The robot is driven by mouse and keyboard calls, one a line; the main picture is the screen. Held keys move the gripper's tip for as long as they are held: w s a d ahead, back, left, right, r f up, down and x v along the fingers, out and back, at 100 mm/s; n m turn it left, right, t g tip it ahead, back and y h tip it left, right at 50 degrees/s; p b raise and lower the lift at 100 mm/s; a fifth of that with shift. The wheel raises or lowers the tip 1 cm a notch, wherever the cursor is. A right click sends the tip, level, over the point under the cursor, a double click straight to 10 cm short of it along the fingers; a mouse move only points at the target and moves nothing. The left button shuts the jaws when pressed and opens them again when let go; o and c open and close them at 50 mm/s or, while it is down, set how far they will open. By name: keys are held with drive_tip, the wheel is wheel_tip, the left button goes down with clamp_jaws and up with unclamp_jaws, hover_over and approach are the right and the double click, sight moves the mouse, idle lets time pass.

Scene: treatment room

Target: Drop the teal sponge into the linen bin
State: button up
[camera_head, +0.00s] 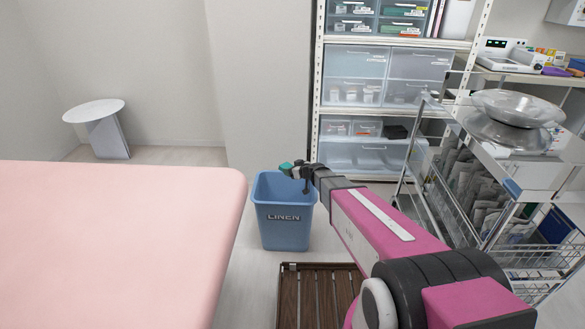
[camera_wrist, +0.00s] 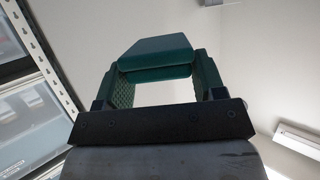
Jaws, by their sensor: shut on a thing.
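The teal sponge (camera_wrist: 158,58) is held between the two fingers of my gripper (camera_wrist: 165,85) in the wrist view. In the head view the sponge is a small teal patch (camera_head: 286,168) at the tip of my gripper (camera_head: 292,170). The blue linen bin (camera_head: 284,226), marked LINEN, stands upright on the floor. My gripper and the sponge appear over the bin's far rim in the head view; their exact height above it I cannot tell. The bottom of the bin's inside is hidden from view.
A pink-topped bed (camera_head: 110,240) is left of the bin. A wooden slatted step (camera_head: 318,295) lies in front of it. A shelf with drawers (camera_head: 385,75) stands behind, and a wire trolley (camera_head: 490,205) with metal bowls stands right. A round white table (camera_head: 94,111) is far left.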

drive_tip(key=shift+f, duration=2.25)
drive_tip(key=o, duration=1)
drive_tip(key=v, duration=1)
drive_tip(key=shift+s+d+r, duration=0.15)
drive_tip(key=shift+s+d, duration=0.05)
drive_tip(key=shift+d, duration=0.05)
drive_tip(key=shift+s, duration=0.1)
